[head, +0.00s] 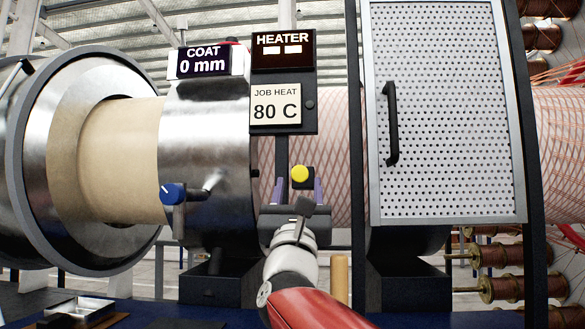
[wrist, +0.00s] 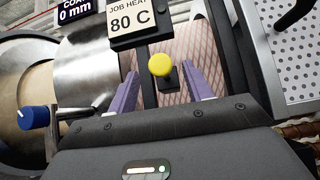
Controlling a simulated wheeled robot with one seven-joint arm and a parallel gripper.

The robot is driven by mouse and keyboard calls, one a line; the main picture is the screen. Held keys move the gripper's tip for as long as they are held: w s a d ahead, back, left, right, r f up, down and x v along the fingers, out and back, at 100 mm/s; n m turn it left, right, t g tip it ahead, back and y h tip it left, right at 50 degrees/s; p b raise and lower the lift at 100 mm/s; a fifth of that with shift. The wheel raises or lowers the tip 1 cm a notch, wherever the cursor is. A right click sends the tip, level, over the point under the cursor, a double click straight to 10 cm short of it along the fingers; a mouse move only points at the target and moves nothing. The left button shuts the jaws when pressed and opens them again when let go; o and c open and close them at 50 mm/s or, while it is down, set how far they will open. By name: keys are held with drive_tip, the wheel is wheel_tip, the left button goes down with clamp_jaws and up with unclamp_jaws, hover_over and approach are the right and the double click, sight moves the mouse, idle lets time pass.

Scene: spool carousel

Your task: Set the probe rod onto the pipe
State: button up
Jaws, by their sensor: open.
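The pipe (head: 125,150) runs across the view, beige at the left and wrapped in a reddish criss-cross mesh (head: 340,150) towards the right. My gripper (head: 292,185) is open, its purple fingers apart and pointing at the mesh-wrapped stretch. In the wrist view my gripper (wrist: 160,80) has nothing between its pads. A yellow round knob (head: 300,173) on a black mount shows between the fingers in both views, apart from them. No probe rod can be made out for sure; a tan upright cylinder (head: 340,278) stands low behind my arm, partly hidden.
A steel collar (head: 215,130) with a blue knob (head: 172,193) surrounds the pipe at the left. Signs read COAT 0 mm (head: 203,61), HEATER (head: 283,48) and JOB HEAT 80 C (head: 276,105). A perforated door (head: 445,110) is shut at the right. A metal tray (head: 75,312) lies low left.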

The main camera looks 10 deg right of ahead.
sight(299, 176)
drive_tip(key=p+x, duration=0.3)
drive_tip(key=x, duration=0.4)
drive_tip(key=shift+r, duration=0.1)
drive_tip(key=shift+c, duration=0.4)
drive_tip(key=shift+w, duration=0.1)
clamp_jaws()
